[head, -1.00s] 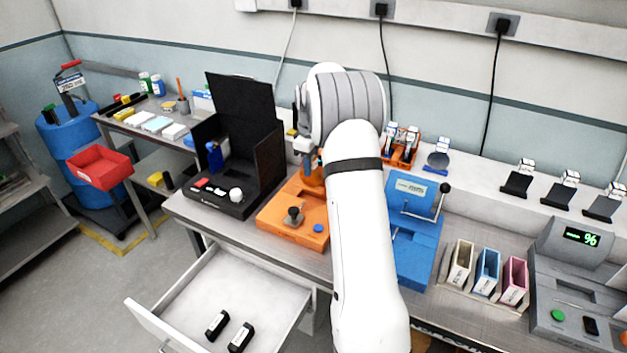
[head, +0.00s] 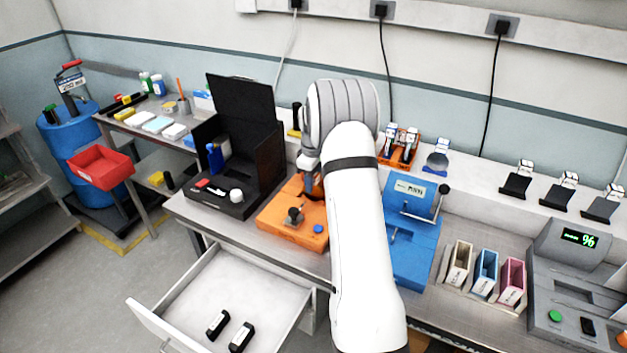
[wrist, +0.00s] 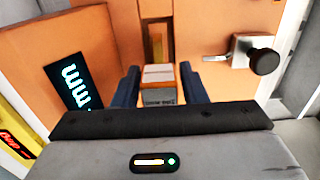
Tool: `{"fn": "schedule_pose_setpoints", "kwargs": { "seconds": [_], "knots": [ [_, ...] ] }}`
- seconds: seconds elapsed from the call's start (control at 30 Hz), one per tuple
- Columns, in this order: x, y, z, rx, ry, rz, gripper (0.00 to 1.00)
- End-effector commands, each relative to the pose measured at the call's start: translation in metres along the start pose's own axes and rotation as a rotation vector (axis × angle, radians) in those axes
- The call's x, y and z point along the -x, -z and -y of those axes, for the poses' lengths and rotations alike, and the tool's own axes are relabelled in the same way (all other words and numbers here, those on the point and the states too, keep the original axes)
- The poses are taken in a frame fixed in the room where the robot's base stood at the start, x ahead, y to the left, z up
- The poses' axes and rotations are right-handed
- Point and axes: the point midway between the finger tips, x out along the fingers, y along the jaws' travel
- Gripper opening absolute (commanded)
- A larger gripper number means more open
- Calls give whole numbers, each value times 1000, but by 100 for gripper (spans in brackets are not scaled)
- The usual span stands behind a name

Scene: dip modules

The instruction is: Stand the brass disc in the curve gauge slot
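The orange gauge (head: 287,214) sits on the bench, with a black knob on its top. In the wrist view its orange face (wrist: 103,45) fills the background, with a dark display reading "mm" (wrist: 76,88). My gripper (head: 312,186) is low over its back part. In the wrist view my gripper's dark blue fingers (wrist: 157,84) are apart, with a small block (wrist: 158,97) between them, grey-faced and pale-topped. I cannot tell whether they grip it. A narrow amber-coloured recess (wrist: 158,42) lies beyond the block. I cannot make out the brass disc for certain.
A black open case (head: 240,200) stands left of the gauge, and a blue device (head: 415,250) stands right, partly behind my arm. A metal knob lever (wrist: 250,55) sticks out close by on the right. An open drawer (head: 225,285) extends below the bench front.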

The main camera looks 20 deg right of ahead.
Motion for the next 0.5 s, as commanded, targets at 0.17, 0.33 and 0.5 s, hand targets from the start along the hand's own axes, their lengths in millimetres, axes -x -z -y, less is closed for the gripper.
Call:
{"fn": "schedule_pose_setpoints", "kwargs": {
  "seconds": [0.17, 0.33, 0.5],
  "knots": [
    [0, 0, 0, 0, 0, 0, 49],
    [1, 0, 0, -1, 0, 0, 49],
    [13, 0, -1, -1, -3, -2, 49]
  ]
}}
